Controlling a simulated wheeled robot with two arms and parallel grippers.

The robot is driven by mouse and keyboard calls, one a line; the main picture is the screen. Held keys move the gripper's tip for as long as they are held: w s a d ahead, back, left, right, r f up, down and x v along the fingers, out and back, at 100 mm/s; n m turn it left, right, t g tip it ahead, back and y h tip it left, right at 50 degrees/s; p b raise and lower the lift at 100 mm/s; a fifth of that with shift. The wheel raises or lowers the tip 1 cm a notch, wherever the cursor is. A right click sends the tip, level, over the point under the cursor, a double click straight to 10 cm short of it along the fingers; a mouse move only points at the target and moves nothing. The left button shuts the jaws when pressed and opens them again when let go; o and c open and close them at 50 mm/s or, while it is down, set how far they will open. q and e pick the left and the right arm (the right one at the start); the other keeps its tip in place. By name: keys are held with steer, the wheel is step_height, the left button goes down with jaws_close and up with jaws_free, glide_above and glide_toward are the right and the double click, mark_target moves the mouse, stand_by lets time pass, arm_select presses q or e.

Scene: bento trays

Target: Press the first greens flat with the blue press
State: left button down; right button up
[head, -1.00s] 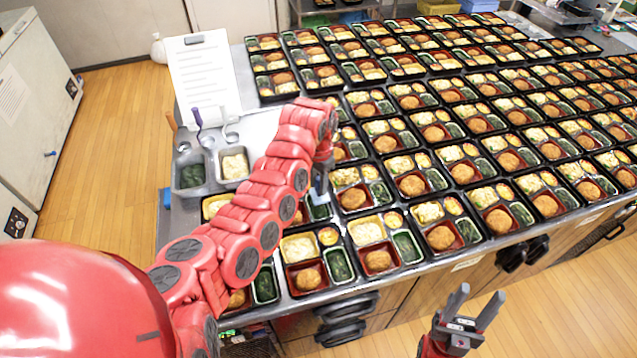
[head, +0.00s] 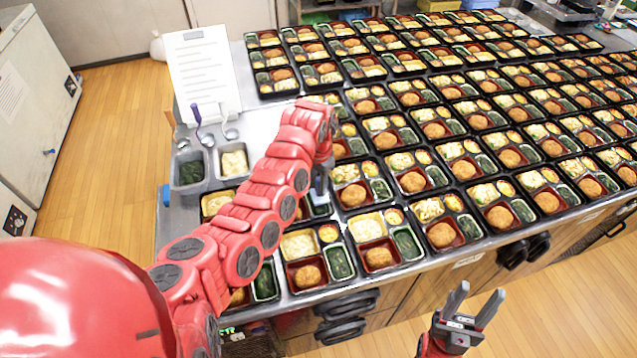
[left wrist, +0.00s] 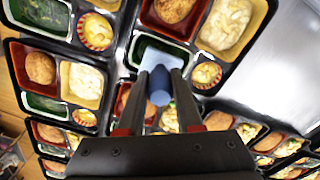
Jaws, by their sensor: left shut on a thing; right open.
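My left gripper (left wrist: 160,78) is shut on the blue press, gripping its dark blue handle (left wrist: 160,96). The press's pale blue plate (left wrist: 162,54) is over the green-walled greens compartment (left wrist: 136,51) of a bento tray in the left wrist view. The plate hides most of the greens, and I cannot tell whether it touches them. In the head view the blue press (head: 319,180) shows below my left gripper (head: 321,163), above the greens (head: 319,203), partly hidden by my arm. My right gripper (head: 467,312) is open and empty, in front of the counter.
Many filled bento trays cover the counter (head: 262,128) to the right and back. Steel pans of greens (head: 189,172) and pale salad (head: 234,163) sit at the left, with a purple-handled ladle (head: 197,117) behind them. A paper sheet (head: 204,75) stands at the back left.

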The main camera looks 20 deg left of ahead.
arm_select(q)
steer(key=shift+f+b, duration=0.95)
steer(key=shift+f, duration=1.15)
stand_by(3.3)
steer(key=shift+r, duration=0.1)
steer(key=shift+r+p, duration=0.65)
steer(key=shift+r, duration=0.7)
steer(key=shift+r+p, duration=0.45)
steer(key=shift+r, duration=2.2)
